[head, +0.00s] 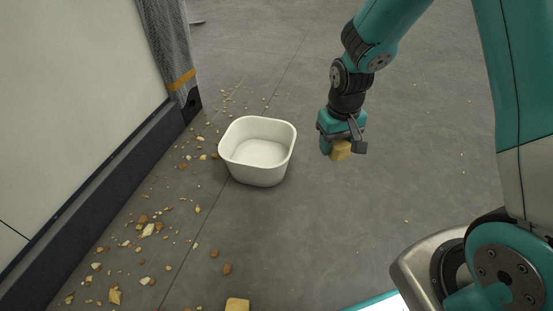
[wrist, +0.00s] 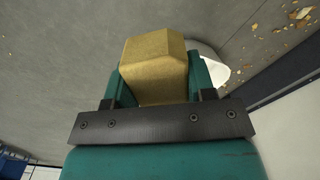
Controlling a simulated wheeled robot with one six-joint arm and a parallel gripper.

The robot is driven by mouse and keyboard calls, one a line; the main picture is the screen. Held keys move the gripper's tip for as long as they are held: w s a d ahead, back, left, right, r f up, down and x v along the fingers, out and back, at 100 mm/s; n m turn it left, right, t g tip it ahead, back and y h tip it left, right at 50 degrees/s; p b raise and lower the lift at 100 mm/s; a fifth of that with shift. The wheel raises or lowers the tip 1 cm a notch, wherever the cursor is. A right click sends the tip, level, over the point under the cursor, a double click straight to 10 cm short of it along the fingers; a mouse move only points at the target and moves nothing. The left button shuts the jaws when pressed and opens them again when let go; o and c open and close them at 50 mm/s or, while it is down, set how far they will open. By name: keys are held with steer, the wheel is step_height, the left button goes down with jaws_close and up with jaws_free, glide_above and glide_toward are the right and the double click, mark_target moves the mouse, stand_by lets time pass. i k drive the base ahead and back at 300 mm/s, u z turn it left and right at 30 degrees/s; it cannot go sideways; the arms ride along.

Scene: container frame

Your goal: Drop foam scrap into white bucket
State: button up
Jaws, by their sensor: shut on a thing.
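The white bucket (head: 257,170) stands upright and open on the grey floor, left of my gripper in the head view, and looks empty. My gripper (head: 340,149) is shut on a yellow-tan foam scrap (head: 341,151), held to the right of the bucket and apart from it. In the wrist view the foam scrap (wrist: 155,62) sits between the two teal fingers of my gripper (wrist: 156,80). Part of the white bucket (wrist: 215,68) shows behind the right finger there; the rest is hidden.
Another yellow foam piece (head: 237,304) lies at the bottom edge of the head view. Many small crumbs and chips (head: 148,230) litter the floor along the dark base of a white wall panel (head: 70,90) at left. The floor right of the bucket is mostly clear.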

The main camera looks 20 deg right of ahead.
mark_target(264, 159)
steer(key=k, duration=0.3)
steer(key=z, duration=1.3)
steer(key=i, duration=1.9)
steer(key=u, duration=3.1)
steer(key=i, duration=0.5)
steer(key=z, duration=0.05)
